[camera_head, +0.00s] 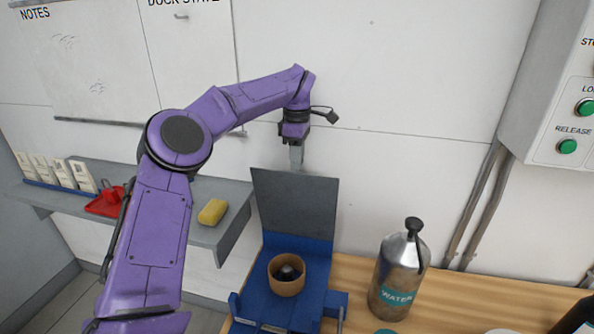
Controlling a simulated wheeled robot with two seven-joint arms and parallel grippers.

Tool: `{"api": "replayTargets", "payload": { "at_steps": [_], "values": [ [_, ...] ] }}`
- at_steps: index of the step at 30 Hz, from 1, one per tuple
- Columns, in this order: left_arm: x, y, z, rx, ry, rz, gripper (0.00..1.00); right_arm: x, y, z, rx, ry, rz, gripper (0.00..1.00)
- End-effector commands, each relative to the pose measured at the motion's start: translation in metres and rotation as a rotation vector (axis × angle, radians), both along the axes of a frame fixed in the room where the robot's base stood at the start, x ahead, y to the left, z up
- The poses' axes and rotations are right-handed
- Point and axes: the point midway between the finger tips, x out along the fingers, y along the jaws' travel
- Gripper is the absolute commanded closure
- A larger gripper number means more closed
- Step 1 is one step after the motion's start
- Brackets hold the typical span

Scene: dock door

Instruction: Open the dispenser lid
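The blue dispenser (258,300) stands on the wooden bench. Its dark grey lid (295,205) is raised and stands roughly upright at the back. A tan ring-shaped roll (286,284) sits in the uncovered dispenser around a dark hub. My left gripper (296,157) points down just above the lid's top edge, near its middle. Its fingers show as one narrow grey shape, so I cannot tell whether they are open or shut. The lower fingertips are close to the lid edge, and contact is unclear. My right gripper is out of view.
A metal water bottle (399,272) stands right of the dispenser on the wooden bench (455,300). A grey shelf (225,188) at left holds a yellow sponge (213,212), a red tray (104,205) and several white packs. A control box (560,90) hangs at upper right.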

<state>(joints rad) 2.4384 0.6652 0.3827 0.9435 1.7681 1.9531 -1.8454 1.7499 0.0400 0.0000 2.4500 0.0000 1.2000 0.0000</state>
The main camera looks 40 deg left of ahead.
Motion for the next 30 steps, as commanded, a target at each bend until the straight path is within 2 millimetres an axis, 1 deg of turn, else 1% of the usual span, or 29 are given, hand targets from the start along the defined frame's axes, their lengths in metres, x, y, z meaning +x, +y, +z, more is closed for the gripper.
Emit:
{"api": "replayTargets", "payload": {
  "at_steps": [1,5,13,14,15,16,30],
  "values": [
    [0.0,0.0,-0.008,-0.001,0.002,-0.001,0.79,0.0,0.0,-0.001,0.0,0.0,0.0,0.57],
    [0.0,-0.001,-0.02,0.0,0.0,-0.002,0.79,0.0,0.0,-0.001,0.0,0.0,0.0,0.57],
    [0.0,-0.001,-0.023,0.0,-0.001,-0.001,0.79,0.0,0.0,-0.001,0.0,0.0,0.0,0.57],
    [0.0,-0.001,-0.023,0.0,-0.001,-0.001,0.86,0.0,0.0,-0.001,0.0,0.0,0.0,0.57],
    [0.0,-0.001,-0.023,0.0,-0.001,-0.001,0.99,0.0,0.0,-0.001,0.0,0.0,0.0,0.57],
    [0.0,-0.001,-0.023,0.0,-0.001,-0.001,1.0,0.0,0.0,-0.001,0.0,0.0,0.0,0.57],
    [0.0,-0.001,-0.023,0.001,0.0,-0.001,1.0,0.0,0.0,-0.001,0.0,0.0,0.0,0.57]
  ]
}}
